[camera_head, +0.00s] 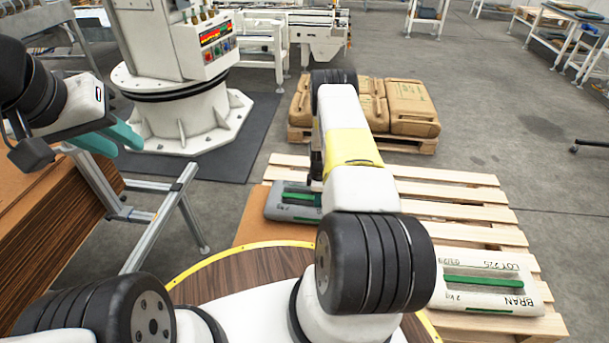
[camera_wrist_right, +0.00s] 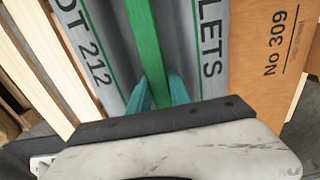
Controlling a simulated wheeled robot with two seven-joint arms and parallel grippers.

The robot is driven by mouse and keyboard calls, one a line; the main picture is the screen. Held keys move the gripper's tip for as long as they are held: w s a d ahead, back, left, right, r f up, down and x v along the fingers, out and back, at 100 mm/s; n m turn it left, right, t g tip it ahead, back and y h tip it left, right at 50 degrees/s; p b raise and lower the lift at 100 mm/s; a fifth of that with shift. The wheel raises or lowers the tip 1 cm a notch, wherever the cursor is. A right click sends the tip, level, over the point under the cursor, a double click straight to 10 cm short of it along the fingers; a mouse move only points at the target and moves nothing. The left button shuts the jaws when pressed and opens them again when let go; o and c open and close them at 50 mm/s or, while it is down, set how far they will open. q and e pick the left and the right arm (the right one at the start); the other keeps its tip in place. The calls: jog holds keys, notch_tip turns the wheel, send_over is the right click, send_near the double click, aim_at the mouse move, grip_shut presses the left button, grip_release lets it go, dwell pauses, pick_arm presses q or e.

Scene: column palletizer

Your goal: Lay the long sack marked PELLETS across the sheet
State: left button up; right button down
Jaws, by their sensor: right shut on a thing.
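The long grey sack marked PELLETS (camera_head: 276,205) has a green strip along it and lies over the pallet's left part, largely hidden behind my right arm. In the right wrist view the sack (camera_wrist_right: 212,40) shows "LETS" and "OT 212". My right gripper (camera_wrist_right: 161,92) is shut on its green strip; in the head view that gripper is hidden. The brown sheet (camera_head: 257,216) shows at the sack's left end, and beside the sack in the wrist view (camera_wrist_right: 262,75), marked "No 309". I cannot tell whether the sack touches it. My left gripper (camera_head: 128,150) appears open and empty, away at the left.
A white BRAN sack (camera_head: 515,292) lies on the right of the slatted pallet (camera_head: 440,190). Another pallet with brown sacks (camera_head: 408,105) stands behind. A white machine column (camera_head: 185,120) stands back left. Brown boards (camera_head: 50,215) and a metal stand (camera_head: 165,220) are at left.

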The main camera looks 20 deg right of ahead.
jog(key=shift+w, duration=0.1)
jog(key=c, duration=1.2)
grip_release()
jog(key=shift+f, duration=0.1)
